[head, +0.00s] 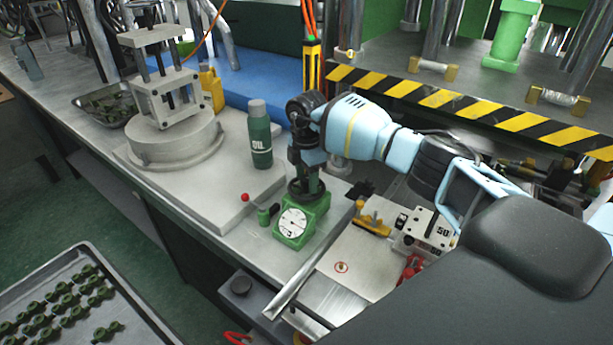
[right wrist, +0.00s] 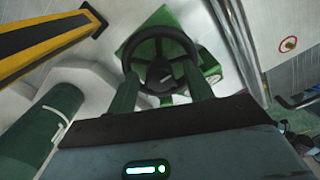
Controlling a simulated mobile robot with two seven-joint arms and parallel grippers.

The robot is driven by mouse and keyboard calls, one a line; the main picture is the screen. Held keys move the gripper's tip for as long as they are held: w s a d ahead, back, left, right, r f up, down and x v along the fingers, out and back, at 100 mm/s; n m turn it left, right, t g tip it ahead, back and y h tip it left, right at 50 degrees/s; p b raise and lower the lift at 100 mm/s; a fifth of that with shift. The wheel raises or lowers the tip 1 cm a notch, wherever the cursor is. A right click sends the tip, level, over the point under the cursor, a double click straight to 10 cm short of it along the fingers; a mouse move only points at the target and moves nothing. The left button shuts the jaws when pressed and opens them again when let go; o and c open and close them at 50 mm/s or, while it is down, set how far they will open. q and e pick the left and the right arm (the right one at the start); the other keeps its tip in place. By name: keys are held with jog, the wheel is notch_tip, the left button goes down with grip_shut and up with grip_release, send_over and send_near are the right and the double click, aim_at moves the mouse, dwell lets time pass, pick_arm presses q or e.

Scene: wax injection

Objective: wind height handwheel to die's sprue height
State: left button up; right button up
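A black handwheel (head: 306,189) sits on top of a green unit with a round white dial (head: 293,223); the dial is too small to read. My right gripper (head: 306,172) points down over the handwheel. In the right wrist view the handwheel (right wrist: 160,60) lies ahead of its two green fingers (right wrist: 160,70). The fingers are spread about as wide as the wheel and overlap its rim; contact is unclear. What looks like the die is a metal stack of plates and posts (head: 163,95) on a round base at the left; its sprue is not distinguishable. My left gripper is out of view.
A dark green oil bottle (head: 259,135) stands left of my right gripper. A yellow-black post (head: 312,70) is behind it. A block marked 50 (head: 432,232) and a yellow tool (head: 371,222) lie to the right. A tray (head: 75,262) of green parts is at lower left.

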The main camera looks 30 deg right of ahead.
aim_at(306, 178)
jog(key=shift+r, duration=0.1)
jog(key=shift+r, duration=3.85)
jog(key=shift+s+f, duration=0.1)
jog(key=shift+f, duration=0.05)
